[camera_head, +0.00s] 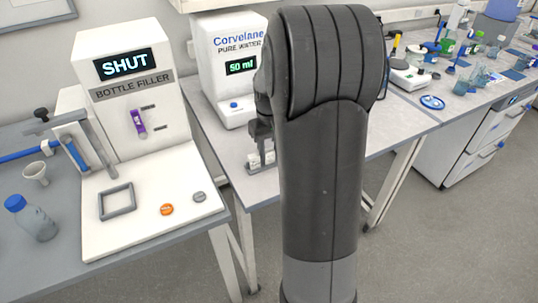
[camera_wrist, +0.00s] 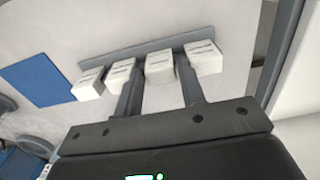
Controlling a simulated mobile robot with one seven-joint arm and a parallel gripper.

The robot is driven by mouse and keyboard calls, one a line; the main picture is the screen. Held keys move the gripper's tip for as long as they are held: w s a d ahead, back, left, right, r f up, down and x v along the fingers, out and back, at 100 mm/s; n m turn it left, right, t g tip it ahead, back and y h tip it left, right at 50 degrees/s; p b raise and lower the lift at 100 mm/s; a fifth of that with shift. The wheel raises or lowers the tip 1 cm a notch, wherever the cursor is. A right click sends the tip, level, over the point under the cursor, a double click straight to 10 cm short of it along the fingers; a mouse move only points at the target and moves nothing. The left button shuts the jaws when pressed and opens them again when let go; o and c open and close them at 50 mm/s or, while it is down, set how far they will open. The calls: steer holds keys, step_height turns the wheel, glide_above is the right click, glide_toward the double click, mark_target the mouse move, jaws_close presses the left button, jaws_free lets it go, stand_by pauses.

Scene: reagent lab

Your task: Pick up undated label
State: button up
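Several white label blocks stand in a row along a grey rack (camera_wrist: 150,53) in the wrist view: one at the left (camera_wrist: 88,86), one beside it (camera_wrist: 119,73), one in the middle right (camera_wrist: 160,66) and one at the right end (camera_wrist: 205,58). Dark marks show on their tops, too small to read, so I cannot tell which is the undated label. My gripper (camera_wrist: 159,78) is open, its fingers apart on either side of the middle-right block in the picture. Whether they touch it is unclear. In the head view my gripper (camera_head: 261,135) points down over the rack, partly hidden by my arm.
The Corvelane pure water dispenser (camera_head: 225,75) stands behind the rack, showing 50 ml. The bottle filler (camera_head: 140,100) reads SHUT at the left, beside a blue-capped bottle (camera_head: 34,220). A blue mat (camera_wrist: 38,80) lies left of the blocks.

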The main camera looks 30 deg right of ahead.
steer(key=shift+f, duration=0.15)
steer(key=c, duration=0.6)
